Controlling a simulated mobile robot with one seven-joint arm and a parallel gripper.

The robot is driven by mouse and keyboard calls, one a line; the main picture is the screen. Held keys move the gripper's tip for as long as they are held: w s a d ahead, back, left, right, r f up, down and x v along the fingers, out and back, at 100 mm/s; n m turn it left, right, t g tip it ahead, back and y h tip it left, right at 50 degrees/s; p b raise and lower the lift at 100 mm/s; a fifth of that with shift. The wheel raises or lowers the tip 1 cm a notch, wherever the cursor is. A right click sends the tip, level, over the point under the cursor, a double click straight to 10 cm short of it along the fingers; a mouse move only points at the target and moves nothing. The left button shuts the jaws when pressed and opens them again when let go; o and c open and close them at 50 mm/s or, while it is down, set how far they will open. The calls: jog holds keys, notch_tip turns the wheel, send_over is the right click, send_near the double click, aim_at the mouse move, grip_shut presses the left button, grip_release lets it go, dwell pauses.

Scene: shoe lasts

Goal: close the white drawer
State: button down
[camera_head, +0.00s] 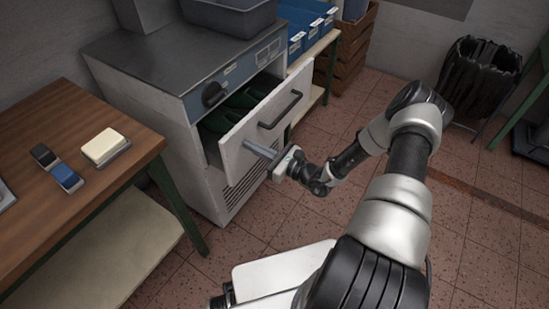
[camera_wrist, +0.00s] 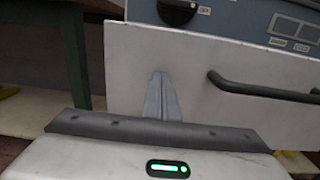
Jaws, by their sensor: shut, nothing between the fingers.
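The white drawer (camera_head: 237,154) is pulled out of a grey cabinet, with dark green objects (camera_head: 241,100) showing inside it. Its dark bar handle (camera_head: 281,110) is on the front panel; the handle also shows at the right of the wrist view (camera_wrist: 262,88). My gripper (camera_head: 249,146) is shut and empty. Its fingertips are at the drawer's front panel, left of and below the handle. In the wrist view my gripper (camera_wrist: 160,78) points at the white panel (camera_wrist: 205,75); I cannot tell whether it touches.
A wooden table (camera_head: 60,130) at left holds a pale block (camera_head: 105,145) and small dark and blue items. The cabinet (camera_head: 150,60) has a dark knob above the drawer and a grey bin on top. A black waste bin (camera_head: 478,75) stands at right. Tiled floor is free in front.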

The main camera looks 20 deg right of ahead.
jog(key=b+x, duration=0.1)
jog(key=x, duration=1)
jog(key=shift+w+a, duration=0.2)
jog(key=shift+r, duration=0.25)
